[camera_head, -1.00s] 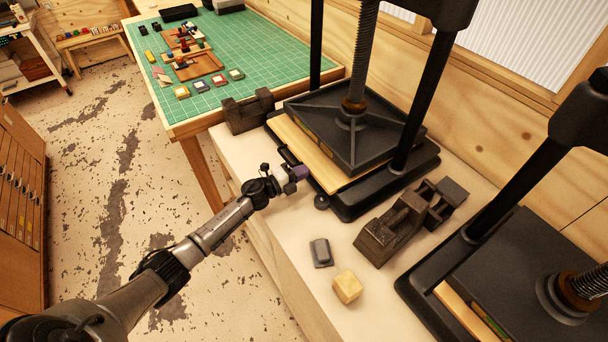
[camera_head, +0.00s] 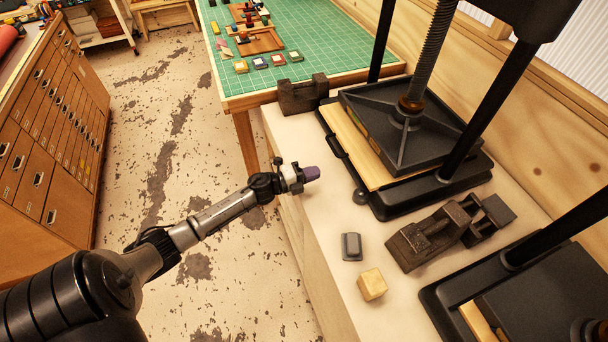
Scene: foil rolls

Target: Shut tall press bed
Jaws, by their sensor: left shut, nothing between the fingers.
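The tall press stands on the pale bench at the right of the head view. Its wooden bed (camera_head: 357,150) lies under the dark platen (camera_head: 405,131), within the black base frame. The bed's front strip shows in front of the platen. A black handle bar and a round knob (camera_head: 360,196) sit at the base's front edge. My left gripper (camera_head: 311,174) is shut and empty, its purple fingertips over the bench's front edge. It is to the left of the press base, with a gap between them. My right gripper is not in view.
A second press (camera_head: 545,300) stands at the lower right. Dark metal blocks (camera_head: 430,238), a small grey piece (camera_head: 351,246) and a yellow block (camera_head: 372,284) lie on the bench (camera_head: 315,235). A green cutting mat (camera_head: 330,45) covers the table behind. Drawers (camera_head: 60,140) stand left; floor between is clear.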

